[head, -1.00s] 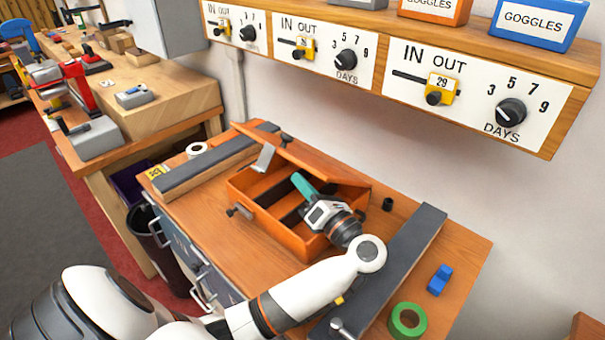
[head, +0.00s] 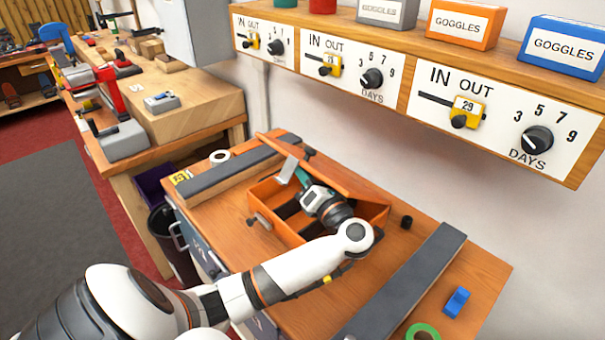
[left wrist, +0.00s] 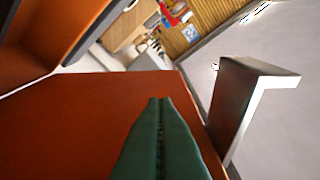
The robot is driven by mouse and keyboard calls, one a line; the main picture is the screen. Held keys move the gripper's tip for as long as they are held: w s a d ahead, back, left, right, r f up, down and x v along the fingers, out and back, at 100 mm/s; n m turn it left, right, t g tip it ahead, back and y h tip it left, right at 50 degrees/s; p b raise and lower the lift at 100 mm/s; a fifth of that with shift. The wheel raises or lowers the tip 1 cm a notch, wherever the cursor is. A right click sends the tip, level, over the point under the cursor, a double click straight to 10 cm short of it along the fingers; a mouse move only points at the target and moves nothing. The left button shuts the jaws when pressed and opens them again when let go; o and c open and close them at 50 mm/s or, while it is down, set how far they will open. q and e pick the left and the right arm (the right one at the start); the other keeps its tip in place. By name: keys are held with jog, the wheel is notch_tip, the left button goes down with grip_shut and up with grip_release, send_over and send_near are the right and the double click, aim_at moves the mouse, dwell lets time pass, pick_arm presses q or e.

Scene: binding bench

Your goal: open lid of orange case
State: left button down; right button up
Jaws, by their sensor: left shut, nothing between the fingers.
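The orange case (head: 278,227) sits on the bench with its inside showing. Its lid (head: 345,188) is raised and tilted along the back. A grey latch plate (head: 287,170) stands up at the lid's edge and also shows in the left wrist view (left wrist: 262,78). My left gripper (head: 302,175) has teal fingers and reaches over the open case near the latch plate. In the left wrist view its fingers (left wrist: 160,100) are together and empty, in front of a broad orange surface. Whether they touch it I cannot tell. The wrist hides part of the case. My right gripper is out of view.
Grey bars (head: 410,280) flank the case on the bench. A blue block (head: 456,302), a green tape roll (head: 422,332) and a small black cylinder (head: 406,222) lie to the right. A shelf with dials (head: 372,78) overhangs the back.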

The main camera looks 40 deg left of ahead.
aim_at(324, 167)
pick_arm(q)
jog(key=shift+w+r+m+p, duration=0.25)
jog(key=shift+r+m+p, duration=0.1)
jog(key=shift+r, duration=0.15)
jog(key=w+r+m+p, duration=0.2)
jog(key=w+r+m+h+p, duration=0.1)
jog(key=w+r+p, duration=0.1)
jog(key=w+r+m+t+p, duration=0.1)
jog(key=w+r+m+p, duration=0.1)
jog(key=p, duration=0.1)
jog(key=shift+w+d+r+m+h, duration=0.2)
jog(key=shift+w+d+m+h, duration=0.1)
jog(key=shift+d+m, duration=0.1)
jog(key=shift+w+r+m+p, duration=0.3)
jog(key=shift+w+m+p, duration=0.25)
jog(key=shift+w, duration=0.35)
